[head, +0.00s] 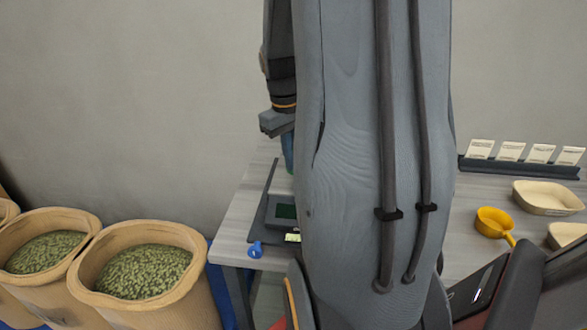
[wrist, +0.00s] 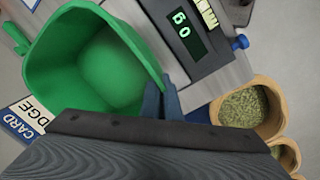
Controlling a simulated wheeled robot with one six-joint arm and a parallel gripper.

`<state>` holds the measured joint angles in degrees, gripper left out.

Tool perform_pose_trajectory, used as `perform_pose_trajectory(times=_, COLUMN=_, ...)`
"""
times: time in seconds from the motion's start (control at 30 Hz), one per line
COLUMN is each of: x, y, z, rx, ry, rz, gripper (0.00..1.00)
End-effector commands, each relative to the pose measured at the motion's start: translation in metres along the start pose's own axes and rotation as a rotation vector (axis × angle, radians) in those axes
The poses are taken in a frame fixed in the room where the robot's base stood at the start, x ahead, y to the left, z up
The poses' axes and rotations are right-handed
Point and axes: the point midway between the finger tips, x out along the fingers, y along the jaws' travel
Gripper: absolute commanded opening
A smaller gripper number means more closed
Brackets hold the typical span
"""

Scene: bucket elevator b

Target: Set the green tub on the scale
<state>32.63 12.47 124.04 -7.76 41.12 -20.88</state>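The green tub (wrist: 58,62) is large at the upper left of the wrist view, its open mouth facing the camera and its inside empty. My gripper (wrist: 161,98) has its two blue-grey fingers close together at the tub's right rim, with the wall pinched between them. The scale (wrist: 190,50) lies beside the tub in the wrist view, its green-digit display lit. In the head view the scale (head: 284,211) is on the table, partly behind my arm. I cannot tell whether the tub touches the scale's plate.
Sacks of green pellets (head: 145,272) stand left of the grey table (head: 238,222). A blue knob (head: 255,250) is at the scale's front. A yellow scoop (head: 493,222), cream trays (head: 547,198) and a card rack (head: 520,168) are at the right. A printed card (wrist: 28,118) lies below the tub.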

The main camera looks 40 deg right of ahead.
Motion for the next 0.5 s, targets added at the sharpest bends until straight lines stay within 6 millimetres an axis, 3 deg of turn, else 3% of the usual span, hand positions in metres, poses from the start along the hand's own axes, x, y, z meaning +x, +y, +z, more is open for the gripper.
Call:
perform_pose_trajectory(times=0.3, x=0.036, y=-0.003, z=0.001, rx=0.002, ry=-0.002, rz=-0.001, gripper=0.00)
perform_pose_trajectory(times=0.5, x=0.040, y=-0.003, z=0.001, rx=0.003, ry=0.000, rz=0.000, gripper=0.00)
